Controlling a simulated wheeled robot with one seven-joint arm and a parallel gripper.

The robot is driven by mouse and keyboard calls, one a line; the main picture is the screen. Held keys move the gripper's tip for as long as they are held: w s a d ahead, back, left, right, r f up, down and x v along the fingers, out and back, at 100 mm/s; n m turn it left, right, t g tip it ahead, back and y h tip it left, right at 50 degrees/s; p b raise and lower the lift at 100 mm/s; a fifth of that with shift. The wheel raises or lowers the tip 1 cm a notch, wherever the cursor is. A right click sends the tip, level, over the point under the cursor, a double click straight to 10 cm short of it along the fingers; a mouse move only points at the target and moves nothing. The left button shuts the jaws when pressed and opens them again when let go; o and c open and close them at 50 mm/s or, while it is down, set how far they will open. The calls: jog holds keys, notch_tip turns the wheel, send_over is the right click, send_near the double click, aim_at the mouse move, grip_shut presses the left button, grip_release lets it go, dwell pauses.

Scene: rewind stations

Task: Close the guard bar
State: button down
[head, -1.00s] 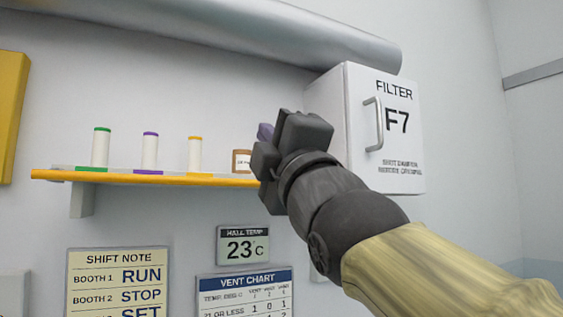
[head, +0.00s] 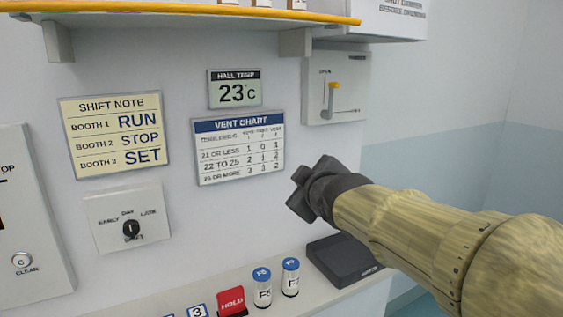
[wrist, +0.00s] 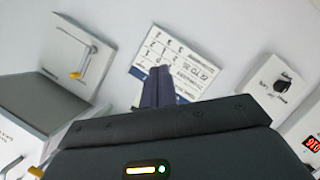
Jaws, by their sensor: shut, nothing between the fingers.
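I cannot make out a guard bar for certain in either view. A wall plate marked OPEN (head: 337,88) carries a grey upright lever with a yellow tip (head: 333,86); this lever plate also shows at the upper left of the wrist view (wrist: 70,42). My gripper (head: 300,192) is in front of the wall, below and right of the vent chart in the head view. In the wrist view its dark fingers (wrist: 156,88) are together, with nothing between them.
A counter at the bottom carries a red HOLD block (head: 231,302), two blue-capped vials (head: 263,288) and a dark flat device (head: 344,260). A yellow-edged shelf (head: 190,12) runs above. A rotary knob plate (head: 128,218) and a panel (head: 30,240) are at left.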

jog(key=s+d+f+m+g+h, duration=0.1)
jog(key=s+d+f+m+g, duration=0.2)
jog(key=f, duration=0.7)
jog(key=s+d+f+m+g+h, duration=0.1)
jog(key=s+d+f+m+g, duration=0.15)
jog(key=f, duration=0.75)
jog(key=s+d+f+m+g+h, duration=0.1)
jog(key=s+d+f+m+g, duration=0.2)
jog(key=s+f, duration=0.4)
jog(key=s+d+f+m+g, duration=0.2)
jog(key=s+f+m+g, duration=0.15)
jog(key=s+f, duration=0.35)
notch_tip(320, 180, up, 17)
jog(key=p, duration=1.6)
jog(key=shift+w, duration=0.4)
jog(key=shift+d+f, duration=0.1)
